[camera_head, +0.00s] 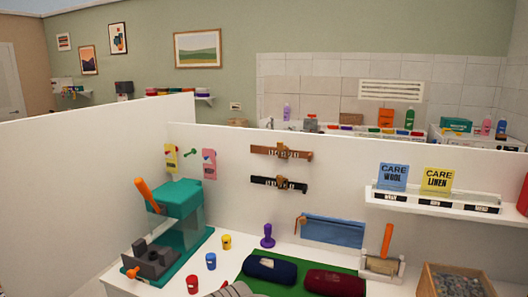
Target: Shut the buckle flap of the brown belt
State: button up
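The brown belt (265,150) hangs level on the white partition, near the middle of the camera_head view. Its buckle (284,151) sits around the middle of the strap, and light marks show along the strap. The buckle is too small for me to tell how far its flap stands open. A black belt (265,181) with a similar buckle hangs just below it.
On the white counter stand a teal press (178,200) with orange handles, small coloured pots, a purple stamp (267,236) and rolled cloths on a green mat (257,284). A shelf (440,202) with care cards juts out at right. The wall around the belts is clear.

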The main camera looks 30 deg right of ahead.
aim_at(280, 146)
jog(key=k, duration=0.65)
jog(key=u, duration=0.6)
jog(key=i, duration=1.65)
jog(key=z, duration=0.2)
